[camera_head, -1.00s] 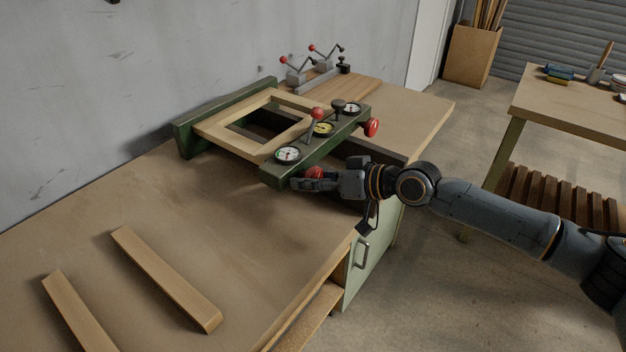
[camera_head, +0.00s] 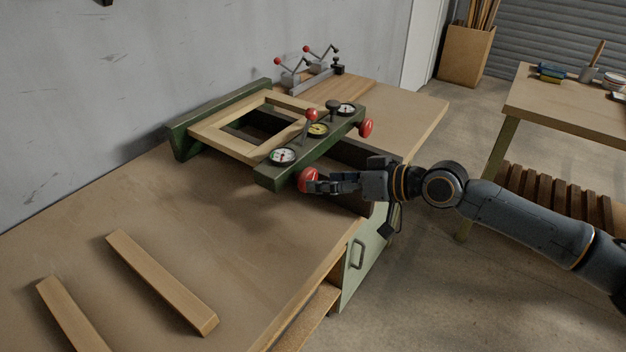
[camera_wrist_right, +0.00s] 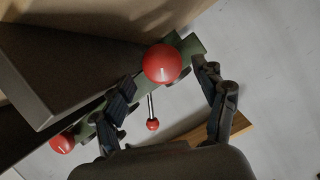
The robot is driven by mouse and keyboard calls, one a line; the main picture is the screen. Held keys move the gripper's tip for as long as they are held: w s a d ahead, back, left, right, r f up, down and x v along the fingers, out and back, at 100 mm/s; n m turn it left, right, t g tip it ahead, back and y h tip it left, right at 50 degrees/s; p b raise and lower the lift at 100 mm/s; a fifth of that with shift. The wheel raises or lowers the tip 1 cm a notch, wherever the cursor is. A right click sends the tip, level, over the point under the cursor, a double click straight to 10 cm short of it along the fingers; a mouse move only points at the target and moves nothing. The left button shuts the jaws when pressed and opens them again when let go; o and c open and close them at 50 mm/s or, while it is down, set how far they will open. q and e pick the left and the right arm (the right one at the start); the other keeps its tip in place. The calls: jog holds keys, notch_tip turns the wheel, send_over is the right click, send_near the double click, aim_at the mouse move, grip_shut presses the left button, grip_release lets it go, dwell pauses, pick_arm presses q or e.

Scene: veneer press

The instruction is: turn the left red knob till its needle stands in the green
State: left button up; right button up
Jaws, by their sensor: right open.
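The left red knob (camera_head: 307,180) sits on the near end of the green press rail (camera_head: 268,176), below the left gauge (camera_head: 282,156). That gauge has a white face with coloured marks; its needle is too small to read. My right gripper (camera_head: 316,184) is open, with its fingertips at the knob's right side in the head view. In the right wrist view the left red knob (camera_wrist_right: 161,63) shows ahead, between the spread fingers (camera_wrist_right: 165,82), with visible room on both sides. My left gripper is not in view.
A right red knob (camera_head: 366,127), a yellow gauge (camera_head: 318,129), another white gauge (camera_head: 346,109) and a red-balled lever (camera_head: 311,115) are on the same rail. A wooden frame (camera_head: 205,133) lies in the press. Two wood strips (camera_head: 160,280) lie on the bench, front left.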

jog(key=v, duration=0.3)
jog(key=shift+s+a, duration=0.15)
dwell(0.9)
